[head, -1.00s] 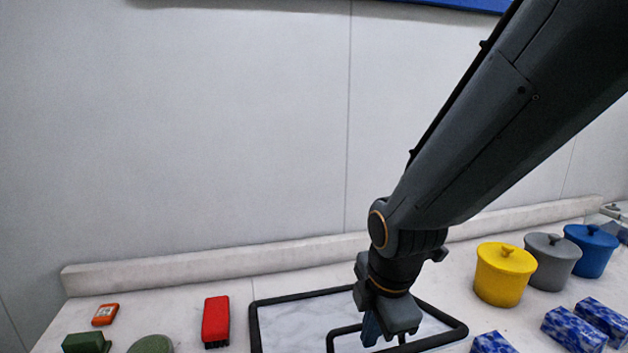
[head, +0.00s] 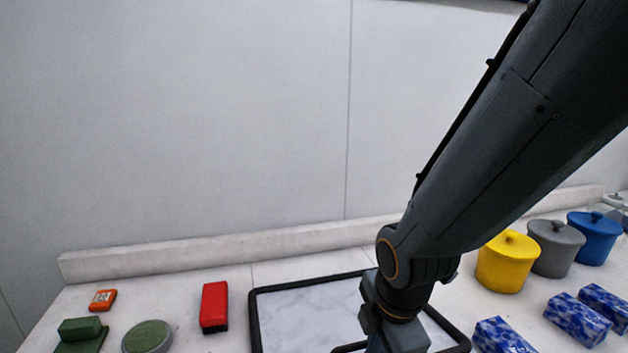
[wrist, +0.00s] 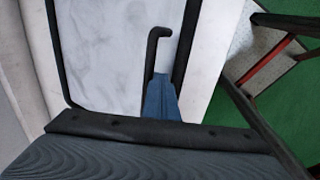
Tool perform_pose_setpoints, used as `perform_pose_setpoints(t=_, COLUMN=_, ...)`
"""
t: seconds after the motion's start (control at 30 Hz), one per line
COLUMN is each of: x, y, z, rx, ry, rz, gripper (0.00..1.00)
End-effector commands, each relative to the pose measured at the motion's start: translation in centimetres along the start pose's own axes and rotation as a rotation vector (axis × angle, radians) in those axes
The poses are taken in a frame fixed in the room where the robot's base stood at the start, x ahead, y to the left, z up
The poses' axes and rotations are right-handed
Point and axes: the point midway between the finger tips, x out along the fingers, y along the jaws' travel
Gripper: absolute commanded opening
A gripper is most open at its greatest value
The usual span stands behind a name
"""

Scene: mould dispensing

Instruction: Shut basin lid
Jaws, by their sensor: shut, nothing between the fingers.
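The basin lid (head: 310,312) is a white marbled panel in a black frame on the counter, cut off by the bottom edge of the head view. It looks flat or nearly so; I cannot tell whether it is fully down. In the wrist view the lid (wrist: 110,60) shows with its black bar handle (wrist: 153,55) bent at one end. My gripper (wrist: 161,82) is shut and empty, its blue fingers at the handle's near end. I cannot tell whether they touch it. In the head view the gripper is over the lid's right part, its fingertips out of frame.
Yellow (head: 506,265), grey (head: 555,250) and blue (head: 593,240) lidded pots stand right, behind blue-patterned boxes (head: 577,318). A red brush (head: 214,306), a green round item (head: 147,338), a green block (head: 80,330) and an orange item (head: 103,299) lie left. A wall closes the back.

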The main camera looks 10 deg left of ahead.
Motion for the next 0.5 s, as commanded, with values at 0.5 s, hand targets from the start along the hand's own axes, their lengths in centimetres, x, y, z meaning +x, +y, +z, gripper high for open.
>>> perform_pose_setpoints(t=0.5, x=0.86, y=-0.10, z=-0.02, rx=-0.001, ry=0.001, rz=0.005, gripper=0.00)
